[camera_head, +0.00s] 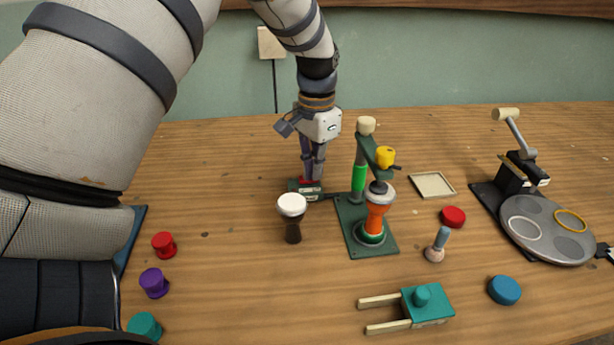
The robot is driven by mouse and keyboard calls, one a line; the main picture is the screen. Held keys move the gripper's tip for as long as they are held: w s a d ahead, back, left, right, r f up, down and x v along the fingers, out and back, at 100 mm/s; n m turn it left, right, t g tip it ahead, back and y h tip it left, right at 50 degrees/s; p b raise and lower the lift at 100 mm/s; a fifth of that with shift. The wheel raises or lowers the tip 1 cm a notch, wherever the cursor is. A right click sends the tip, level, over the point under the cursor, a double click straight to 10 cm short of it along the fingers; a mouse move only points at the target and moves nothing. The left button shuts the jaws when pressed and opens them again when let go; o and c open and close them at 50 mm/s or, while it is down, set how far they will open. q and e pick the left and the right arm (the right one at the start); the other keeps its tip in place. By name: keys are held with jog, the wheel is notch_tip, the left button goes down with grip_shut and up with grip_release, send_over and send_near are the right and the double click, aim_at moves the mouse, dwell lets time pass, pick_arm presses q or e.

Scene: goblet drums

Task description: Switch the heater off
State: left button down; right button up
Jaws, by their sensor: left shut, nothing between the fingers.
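A small dark green switch box (297,187) with a red part on top and a pale label stands in the middle of the table. My left gripper (312,178) points down from above with its fingers shut and empty. Its tips are at the red part; I cannot tell whether they touch it. The fingers partly hide the switch. Right of the box is a green stand (349,222) with a post, a bright green sleeve and a yellow-knobbed arm. An orange goblet drum (376,214) stands on its base.
A black-and-white goblet drum (292,208) stands just in front of the box. Red, purple and teal spools are at the left. A grey disc station (545,230) is at the right. A teal two-pronged tool (427,303) lies in front. The table's centre left is clear.

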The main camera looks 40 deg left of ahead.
pick_arm(q)
jog(key=shift+r+p, duration=0.7)
jog(key=shift+r, duration=2.75)
pick_arm(e)
jog(key=shift+w+r+t, duration=0.5)
jog(key=shift+w+r, duration=0.55)
jog(key=shift+w, duration=0.15)
pick_arm(q)
jog(key=shift+f, duration=0.1)
